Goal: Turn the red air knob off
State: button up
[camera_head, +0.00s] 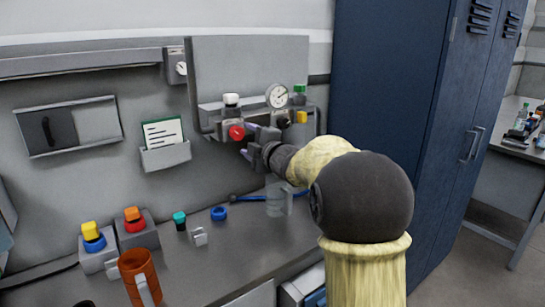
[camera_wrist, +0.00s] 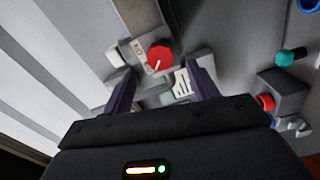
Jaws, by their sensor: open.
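The red air knob (camera_head: 237,132) sits on the front of a small grey air unit on the wall panel, below a white cap (camera_head: 231,99). In the wrist view the red knob (camera_wrist: 160,53) shows a pale pointer line and faces my camera. My gripper (camera_head: 252,142) is just right of the knob in the head view. In the wrist view my gripper (camera_wrist: 161,72) is open, with one dark finger to each side of the knob's line and clear gaps between. The knob appears ahead of the fingertips; I cannot tell the exact distance. Nothing is held.
A pressure gauge (camera_head: 278,96), a green cap (camera_head: 299,88) and a yellow part (camera_head: 301,117) are right of the knob. A card holder (camera_head: 165,156) hangs to the left. The bench below carries an orange mug (camera_head: 139,277) and a clear cup (camera_head: 276,200). A blue locker (camera_head: 390,90) stands right.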

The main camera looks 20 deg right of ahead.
jog(key=b+v, duration=0.1)
jog(key=v, duration=1.1)
